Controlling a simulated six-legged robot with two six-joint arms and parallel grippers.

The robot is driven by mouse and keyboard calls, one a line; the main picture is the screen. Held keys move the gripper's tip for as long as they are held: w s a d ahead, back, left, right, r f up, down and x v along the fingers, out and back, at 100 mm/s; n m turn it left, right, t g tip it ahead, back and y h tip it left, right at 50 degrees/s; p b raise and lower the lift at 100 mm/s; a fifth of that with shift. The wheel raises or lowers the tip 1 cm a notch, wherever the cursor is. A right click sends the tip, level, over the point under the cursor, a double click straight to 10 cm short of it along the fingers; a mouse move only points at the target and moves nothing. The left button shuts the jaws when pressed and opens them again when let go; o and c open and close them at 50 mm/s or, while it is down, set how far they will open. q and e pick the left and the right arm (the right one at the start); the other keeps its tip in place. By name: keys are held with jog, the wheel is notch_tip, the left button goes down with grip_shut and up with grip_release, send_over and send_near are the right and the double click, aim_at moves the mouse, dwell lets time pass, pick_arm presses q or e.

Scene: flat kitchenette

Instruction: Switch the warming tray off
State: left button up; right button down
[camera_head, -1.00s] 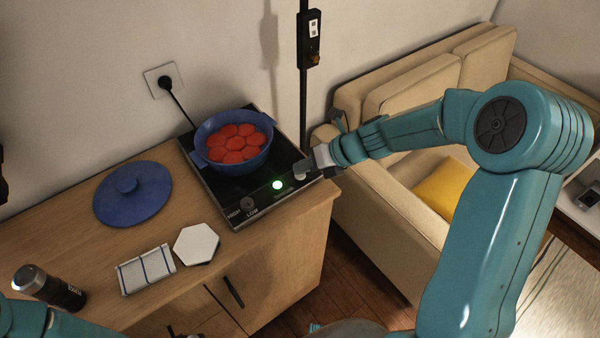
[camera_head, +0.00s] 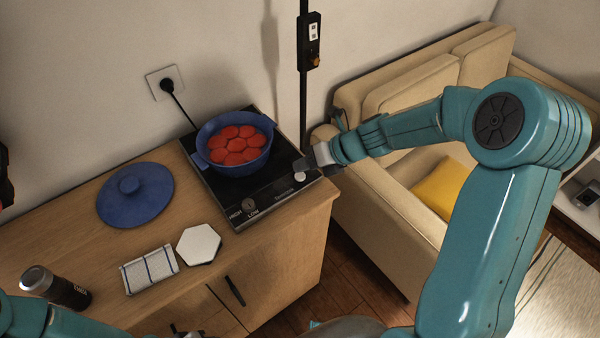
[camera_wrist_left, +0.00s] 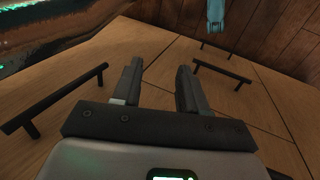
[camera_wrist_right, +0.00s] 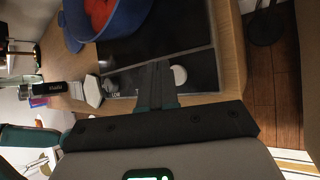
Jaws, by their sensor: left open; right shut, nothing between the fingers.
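The black warming tray (camera_head: 222,189) stands at the right end of the wooden counter. Its front strip has a dial (camera_head: 249,204) marked HIGH and LOW and a round white button (camera_head: 300,177); no green light shows on it. The button also shows in the right wrist view (camera_wrist_right: 180,75). A blue pot (camera_head: 206,160) with red pieces in it sits on the tray. My right gripper (camera_head: 303,165) is shut and empty, just beside and above the button; I cannot tell whether it touches. My left gripper (camera_wrist_left: 158,75) is open and empty, in front of the cabinet doors.
A wall socket (camera_head: 163,84) feeds a cord. A beige sofa (camera_head: 385,215) stands right.

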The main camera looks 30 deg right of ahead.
aim_at(305, 176)
notch_tip(305, 176, up, 6)
jog(key=p, duration=0.6)
jog(key=shift+s, duration=0.1)
jog(key=shift+d, duration=0.1)
